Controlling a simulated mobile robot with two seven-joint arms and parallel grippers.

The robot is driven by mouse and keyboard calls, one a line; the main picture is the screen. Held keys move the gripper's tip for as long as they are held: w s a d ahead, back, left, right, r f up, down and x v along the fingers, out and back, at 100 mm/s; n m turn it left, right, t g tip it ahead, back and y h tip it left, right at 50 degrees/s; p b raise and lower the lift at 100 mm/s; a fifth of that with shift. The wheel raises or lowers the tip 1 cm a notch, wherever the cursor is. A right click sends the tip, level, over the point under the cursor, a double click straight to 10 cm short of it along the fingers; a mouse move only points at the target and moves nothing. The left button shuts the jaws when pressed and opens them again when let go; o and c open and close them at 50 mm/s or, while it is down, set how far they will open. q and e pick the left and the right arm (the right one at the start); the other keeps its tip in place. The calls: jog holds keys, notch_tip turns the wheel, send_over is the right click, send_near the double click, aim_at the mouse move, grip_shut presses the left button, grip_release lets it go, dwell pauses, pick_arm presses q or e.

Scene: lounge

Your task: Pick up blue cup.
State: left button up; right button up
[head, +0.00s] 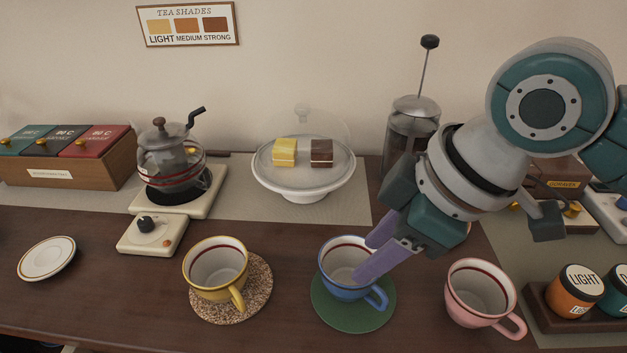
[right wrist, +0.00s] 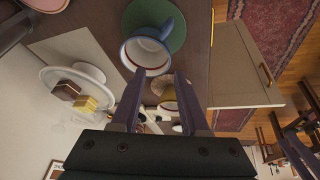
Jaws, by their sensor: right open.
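The blue cup (head: 337,288) stands upright on a green round coaster (head: 328,316), its handle toward the lower right. My right gripper (head: 366,262) is open, its purple fingers slanting down from the upper right. In the head view its fingertips overlap the cup's right rim and opening. In the right wrist view the fingertips (right wrist: 158,75) point at the blue cup (right wrist: 148,54), which lies just beyond them with nothing held. I cannot tell whether a finger touches the rim. My left gripper is not in view.
A yellow cup (head: 215,272) on a speckled coaster stands left of the blue cup; a pink cup (head: 478,296) stands to its right. Behind are a domed cake stand (head: 304,194), a French press (head: 407,130) and a glass kettle (head: 167,158). A small plate (head: 46,258) lies far left.

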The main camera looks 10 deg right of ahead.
aim_at(343, 285)
jog(key=x, duration=0.2)
jog(key=shift+s+a+f, duration=0.2)
jog(key=shift+a+f, duration=0.05)
jog(key=shift+f, duration=0.1)
jog(key=b+x, duration=0.1)
jog(key=x, duration=0.4)
jog(key=shift+a+f, duration=0.25)
jog(key=shift+f, duration=0.05)
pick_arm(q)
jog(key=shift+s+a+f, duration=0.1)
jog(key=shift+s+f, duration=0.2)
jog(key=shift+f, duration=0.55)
pick_arm(e)
jog(key=c, duration=0.3)
grip_shut()
jog(key=shift+s, duration=0.1)
